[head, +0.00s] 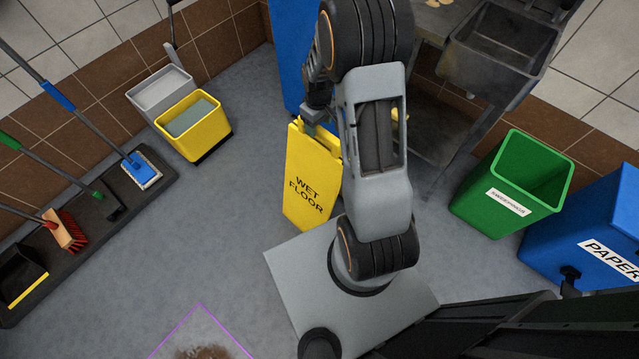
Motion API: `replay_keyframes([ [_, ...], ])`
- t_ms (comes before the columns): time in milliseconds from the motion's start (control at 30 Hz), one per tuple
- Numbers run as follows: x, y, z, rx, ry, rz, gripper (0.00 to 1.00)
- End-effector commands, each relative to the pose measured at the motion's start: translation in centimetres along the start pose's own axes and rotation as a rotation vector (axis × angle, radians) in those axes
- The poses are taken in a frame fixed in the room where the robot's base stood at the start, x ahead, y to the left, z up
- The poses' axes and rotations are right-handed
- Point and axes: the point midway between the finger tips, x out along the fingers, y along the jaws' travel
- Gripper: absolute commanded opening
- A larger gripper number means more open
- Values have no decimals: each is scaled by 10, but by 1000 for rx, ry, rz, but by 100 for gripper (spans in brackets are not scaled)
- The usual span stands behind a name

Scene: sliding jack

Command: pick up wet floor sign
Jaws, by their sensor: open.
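The yellow wet floor sign (311,181) stands upright on the grey floor in the middle of the head view, its black lettering facing me. My gripper (318,117) is at the sign's top edge, behind and partly over it. The jaws are small here and partly hidden by my arm, so I cannot tell whether they touch the sign. My arm hides part of the sign's right side.
A yellow mop bucket (193,126) stands at the upper left, near a dark rack (90,235) of brooms and mops. A green bin (513,183) and a blue paper bin (590,235) stand right. A metal sink (500,45) is behind. Floor left of the sign is clear.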

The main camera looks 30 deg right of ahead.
Motion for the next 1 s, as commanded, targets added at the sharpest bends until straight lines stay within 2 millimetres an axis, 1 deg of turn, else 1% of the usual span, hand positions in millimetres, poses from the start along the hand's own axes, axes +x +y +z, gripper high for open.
replay_keyframes([
  [33,4,0,0,0,-1,-1,60],
  [167,9,0,0,1,0,0,60],
  [267,20,1,1,1,-2,-1,60],
  [433,43,3,2,1,-1,-1,60],
  [600,57,3,1,1,0,0,60],
  [900,59,3,1,1,1,1,60],
  [1000,59,3,1,1,1,1,50],
])
